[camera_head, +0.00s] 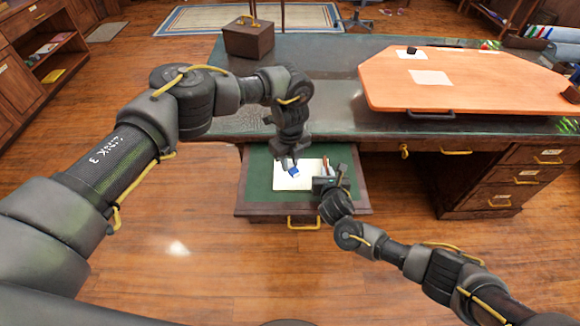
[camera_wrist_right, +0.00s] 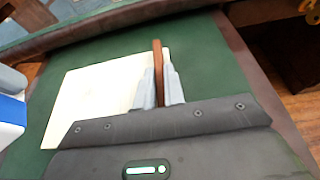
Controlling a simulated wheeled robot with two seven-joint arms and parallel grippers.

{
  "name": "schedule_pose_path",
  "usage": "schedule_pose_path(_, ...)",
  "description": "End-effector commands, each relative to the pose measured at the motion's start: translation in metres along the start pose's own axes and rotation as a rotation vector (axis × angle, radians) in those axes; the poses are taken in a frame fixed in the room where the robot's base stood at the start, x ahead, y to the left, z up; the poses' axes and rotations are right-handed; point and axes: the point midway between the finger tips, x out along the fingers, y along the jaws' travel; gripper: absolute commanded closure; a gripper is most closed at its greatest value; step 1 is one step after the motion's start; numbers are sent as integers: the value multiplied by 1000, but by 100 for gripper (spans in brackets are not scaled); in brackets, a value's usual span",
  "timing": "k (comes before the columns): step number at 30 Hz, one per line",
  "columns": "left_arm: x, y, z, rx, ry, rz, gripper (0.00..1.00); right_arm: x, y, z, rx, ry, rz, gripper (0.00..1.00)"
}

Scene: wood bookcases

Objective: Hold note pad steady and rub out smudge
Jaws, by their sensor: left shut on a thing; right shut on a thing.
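The cream note pad (camera_head: 284,181) lies on the green surface of a pulled-out desk drawer or leaf; it also shows in the right wrist view (camera_wrist_right: 85,105). My left gripper (camera_head: 289,163) is shut on a blue and white eraser (camera_head: 293,172), held at the pad. The eraser also shows at the left edge of the right wrist view (camera_wrist_right: 10,112). My right gripper (camera_wrist_right: 159,88) is shut on a narrow brown strip (camera_wrist_right: 157,60) at the pad's right edge. I cannot tell whether the strip belongs to the pad. I cannot make out a smudge.
The green-topped pull-out (camera_head: 258,178) has a brass handle in front. The dark desk top (camera_head: 330,105) is behind it. An orange board (camera_head: 470,85) with papers lies on the desk at right, and a brown box (camera_head: 248,40) stands at the back left. Wood floor is clear at front.

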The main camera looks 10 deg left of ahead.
Motion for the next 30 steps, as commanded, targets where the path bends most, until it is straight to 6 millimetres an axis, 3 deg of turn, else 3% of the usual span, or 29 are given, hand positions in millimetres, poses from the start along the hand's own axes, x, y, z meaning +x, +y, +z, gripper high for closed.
schedule_pose_path(14,-6,0,0,1,1,0,95,0,0,0,0,0,0,100)
schedule_pose_path(24,-32,0,0,2,1,0,95,0,0,0,0,0,0,100)
schedule_pose_path(30,-34,0,0,1,1,0,95,0,0,0,0,0,0,100)
